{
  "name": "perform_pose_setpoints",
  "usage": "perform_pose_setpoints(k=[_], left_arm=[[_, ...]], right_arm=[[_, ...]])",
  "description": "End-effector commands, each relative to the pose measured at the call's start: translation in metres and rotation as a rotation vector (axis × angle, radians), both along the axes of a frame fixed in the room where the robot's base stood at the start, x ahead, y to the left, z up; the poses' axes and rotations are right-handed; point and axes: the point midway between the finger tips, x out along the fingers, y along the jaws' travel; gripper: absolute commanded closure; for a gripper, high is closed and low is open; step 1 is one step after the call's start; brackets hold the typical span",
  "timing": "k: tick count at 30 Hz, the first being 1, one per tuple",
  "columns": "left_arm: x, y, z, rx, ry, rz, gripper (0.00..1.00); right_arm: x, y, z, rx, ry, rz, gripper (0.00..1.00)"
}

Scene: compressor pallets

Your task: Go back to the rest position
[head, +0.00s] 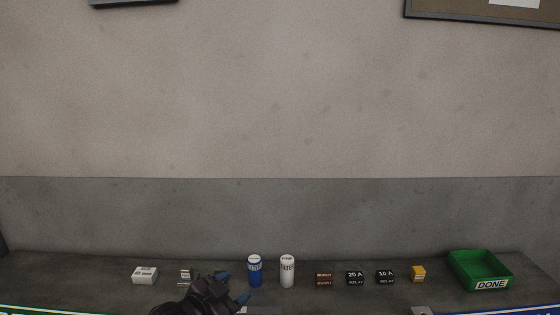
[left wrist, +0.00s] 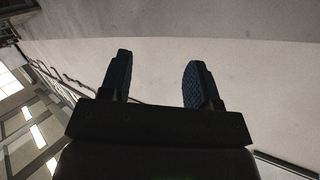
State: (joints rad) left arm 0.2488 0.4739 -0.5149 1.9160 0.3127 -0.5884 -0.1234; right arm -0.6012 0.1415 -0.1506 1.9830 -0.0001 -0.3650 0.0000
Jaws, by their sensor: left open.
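My left gripper (head: 232,289) is low in the head view, in front of the row of items on the bench. In the left wrist view, its two dark fingers (left wrist: 158,82) are spread apart with nothing between them. Just behind it stand a blue canister (head: 255,271) and a white canister (head: 287,271), both upright. A small pale item (head: 185,274) sits behind my left arm and is partly hidden. My right gripper is not in view.
The dark bench (head: 60,280) runs along a grey wall. A white box (head: 145,275) is at left. To the right are a brown box (head: 324,279), black relays (head: 355,278) (head: 385,277), a yellow box (head: 419,273) and a green DONE tray (head: 457,268).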

Motion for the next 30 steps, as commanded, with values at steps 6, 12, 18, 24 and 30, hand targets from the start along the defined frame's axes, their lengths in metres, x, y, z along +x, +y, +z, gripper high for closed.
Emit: perform_pose_setpoints(k=[6,12,18,24,30], left_arm=[[-0.032,0.047,-0.04,-0.15,-0.012,0.19,0.44],[-0.077,0.096,-0.087,-0.196,0.017,0.362,0.44],[-0.14,0.141,-0.145,-0.183,0.113,0.528,0.44],[-0.209,0.168,-0.196,-0.181,0.244,0.652,0.44],[-0.246,0.171,-0.218,-0.173,0.312,0.687,0.44]], right_arm=[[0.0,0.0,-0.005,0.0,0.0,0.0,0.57],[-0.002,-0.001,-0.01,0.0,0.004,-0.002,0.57],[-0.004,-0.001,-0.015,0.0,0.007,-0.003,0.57],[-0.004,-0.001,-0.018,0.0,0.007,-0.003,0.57],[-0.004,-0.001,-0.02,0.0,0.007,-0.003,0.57]])
